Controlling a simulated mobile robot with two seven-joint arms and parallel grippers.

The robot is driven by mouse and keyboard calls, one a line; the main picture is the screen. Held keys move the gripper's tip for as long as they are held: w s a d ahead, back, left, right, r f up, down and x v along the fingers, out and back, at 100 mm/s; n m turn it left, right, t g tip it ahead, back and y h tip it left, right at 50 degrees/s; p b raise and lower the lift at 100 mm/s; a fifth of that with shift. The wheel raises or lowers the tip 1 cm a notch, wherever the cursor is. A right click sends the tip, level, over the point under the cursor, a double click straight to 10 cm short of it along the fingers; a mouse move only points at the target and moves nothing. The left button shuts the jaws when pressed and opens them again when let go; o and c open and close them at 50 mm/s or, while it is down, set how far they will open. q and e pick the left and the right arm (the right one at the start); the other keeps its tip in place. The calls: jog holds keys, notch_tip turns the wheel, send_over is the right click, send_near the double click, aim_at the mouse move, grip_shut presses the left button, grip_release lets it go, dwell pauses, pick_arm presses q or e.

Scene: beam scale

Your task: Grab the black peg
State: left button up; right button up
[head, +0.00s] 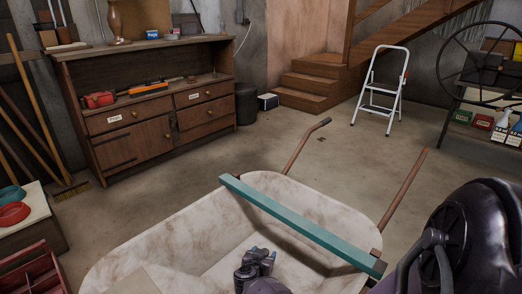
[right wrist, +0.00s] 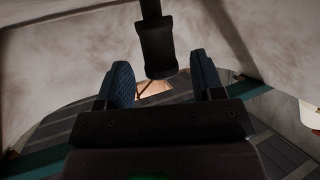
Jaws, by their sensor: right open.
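A black piece (right wrist: 157,50), which looks like the black peg, shows in the right wrist view as a narrow stem with a wider block at its lower end. My right gripper (right wrist: 161,72) is open, with one blue-padded finger on each side of that block in the picture. I see a gap on both sides; its depth relative to the fingertips is unclear. In the head view, a dark gripper with blue-grey fingers (head: 262,254), apparently my right one, is over the pale wheelbarrow tray (head: 150,245). I cannot make out the peg there. My left gripper is not in view.
A teal beam (head: 290,218) lies across the wheelbarrow beyond the gripper. My dark arm fills the lower right. A wooden cabinet (head: 150,125), a white step stool (head: 380,88) and a red tray (head: 35,275) stand around. Open floor lies behind the wheelbarrow.

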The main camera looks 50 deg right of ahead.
jog(key=shift+w+d+f, duration=0.1)
jog(key=shift+d+f, duration=0.1)
jog(key=shift+d, duration=0.05)
jog(key=shift+w+r, duration=0.1)
jog(key=shift+r, duration=0.1)
jog(key=c, duration=1)
